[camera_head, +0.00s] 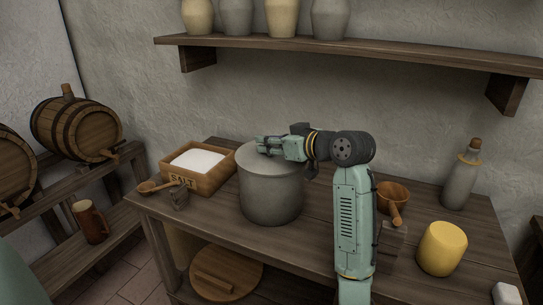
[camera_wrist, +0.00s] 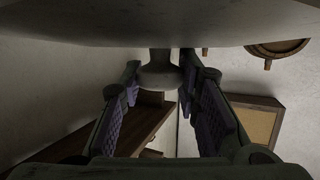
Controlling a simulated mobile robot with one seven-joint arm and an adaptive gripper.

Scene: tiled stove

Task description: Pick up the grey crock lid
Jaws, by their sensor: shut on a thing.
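The grey crock (camera_head: 271,194) is a large round pot standing on the wooden table. Its grey lid (camera_head: 252,159) lies flat over the mouth; I cannot tell whether there is a gap below it. My gripper (camera_head: 267,147) reaches in from the right, level, just above the lid. In the wrist view the lid (camera_wrist: 160,28) fills the top as a broad grey disc, with its knob (camera_wrist: 160,76) between the two fingers of my gripper (camera_wrist: 159,68). The fingers are shut on the knob. In the head view the gripper hides most of the knob.
A salt box (camera_head: 197,168) stands close left of the crock, with a wooden scoop (camera_head: 155,186) before it. A shelf (camera_head: 350,51) with several jars hangs above.

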